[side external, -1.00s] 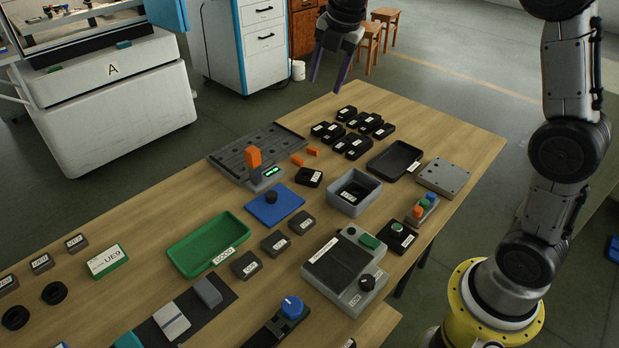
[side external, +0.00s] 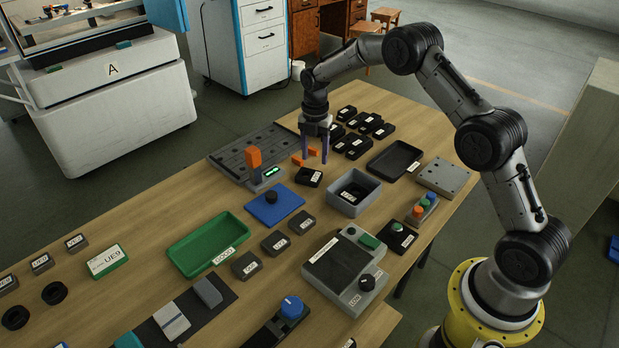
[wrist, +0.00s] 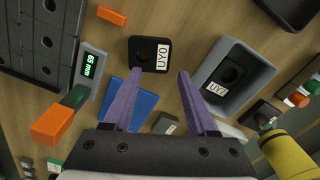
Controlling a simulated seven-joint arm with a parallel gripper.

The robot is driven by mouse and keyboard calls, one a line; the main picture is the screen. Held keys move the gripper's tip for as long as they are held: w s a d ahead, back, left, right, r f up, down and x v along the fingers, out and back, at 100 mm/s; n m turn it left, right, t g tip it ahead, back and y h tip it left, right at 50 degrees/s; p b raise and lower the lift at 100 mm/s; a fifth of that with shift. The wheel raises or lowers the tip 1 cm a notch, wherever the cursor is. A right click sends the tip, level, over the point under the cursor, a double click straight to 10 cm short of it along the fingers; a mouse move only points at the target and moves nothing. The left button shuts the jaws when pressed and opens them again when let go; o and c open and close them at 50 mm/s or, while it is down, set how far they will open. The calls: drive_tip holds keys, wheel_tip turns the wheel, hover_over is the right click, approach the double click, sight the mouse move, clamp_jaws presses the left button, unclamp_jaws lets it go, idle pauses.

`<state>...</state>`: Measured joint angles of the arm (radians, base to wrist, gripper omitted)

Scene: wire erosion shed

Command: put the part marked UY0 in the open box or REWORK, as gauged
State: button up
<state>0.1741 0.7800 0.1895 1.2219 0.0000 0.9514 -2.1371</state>
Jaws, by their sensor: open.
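The black part marked UY0 (wrist: 143,54) lies on the table with its white label up. In the side view it (side external: 309,178) sits between the grey slotted plate and the grey open box (side external: 345,208). My gripper (side external: 315,158) is open and empty above the table beside the part. In the wrist view its purple fingers (wrist: 160,76) point toward UY0, not around it. The grey box (wrist: 211,70) holds another black labelled part (wrist: 229,72). A gauge display (wrist: 91,64) appears to read 65 mm. I cannot make out a REWORK label.
A green tray marked GOOD (side external: 177,261) and a blue plate with a black knob (side external: 274,215) lie left. A black tray (side external: 380,170) and several black parts (side external: 346,113) lie right and behind. An orange upright (side external: 253,158) and small orange pieces are close by.

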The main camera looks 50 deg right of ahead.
sight(314, 176)
wheel_tip(314, 176, down, 7)
drive_tip(key=shift+d+f, duration=0.1)
drive_tip(key=shift+f, duration=0.05)
clamp_jaws()
idle(0.5)
drive_tip(key=shift+w, duration=0.1)
idle(1.1)
